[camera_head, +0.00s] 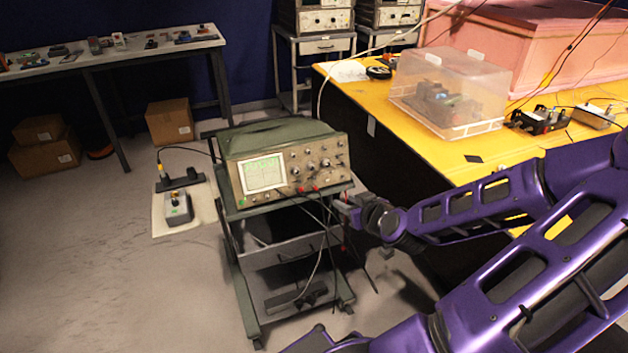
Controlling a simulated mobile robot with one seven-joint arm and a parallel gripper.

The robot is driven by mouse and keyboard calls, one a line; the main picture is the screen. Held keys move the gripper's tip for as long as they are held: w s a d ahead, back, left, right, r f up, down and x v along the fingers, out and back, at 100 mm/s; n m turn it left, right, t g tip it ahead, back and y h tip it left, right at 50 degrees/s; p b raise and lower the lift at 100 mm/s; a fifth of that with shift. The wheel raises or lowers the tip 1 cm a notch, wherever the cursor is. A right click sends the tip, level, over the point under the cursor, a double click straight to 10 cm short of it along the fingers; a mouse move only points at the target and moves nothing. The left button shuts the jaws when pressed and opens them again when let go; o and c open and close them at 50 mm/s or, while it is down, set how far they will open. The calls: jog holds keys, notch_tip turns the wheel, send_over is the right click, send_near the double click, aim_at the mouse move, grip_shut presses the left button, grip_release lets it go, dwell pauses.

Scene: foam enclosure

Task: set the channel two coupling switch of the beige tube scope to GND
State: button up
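The tube scope (284,175) stands on a cart, with a green case and a beige front panel turned toward me. Its lit screen (263,173) is on the panel's left and several knobs and switches are on the right. The channel two coupling switch is too small to make out, and so is its setting. My gripper (345,203) is at the end of my purple arm, just right of and below the panel's lower right corner. It looks apart from the panel, but I cannot tell the exact gap. Its fingers are too small to show whether they are open or shut.
Cables hang from the panel's lower edge in front of the cart (236,268). A yellow table (440,150) with a clear plastic box (450,92) stands close on the right.

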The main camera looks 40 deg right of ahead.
jog(key=r, duration=0.2)
jog(key=t+b, duration=0.1)
jog(key=b, duration=0.4)
send_near(314, 177)
jog(key=shift+m, duration=0.3)
jog(key=x, duration=0.7)
jog(key=shift+w+d+f, duration=0.1)
jog(key=shift+w+d, duration=0.05)
jog(key=shift+w, duration=0.05)
jog(key=shift+c, duration=0.2)
grip_shut()
dwell(0.4)
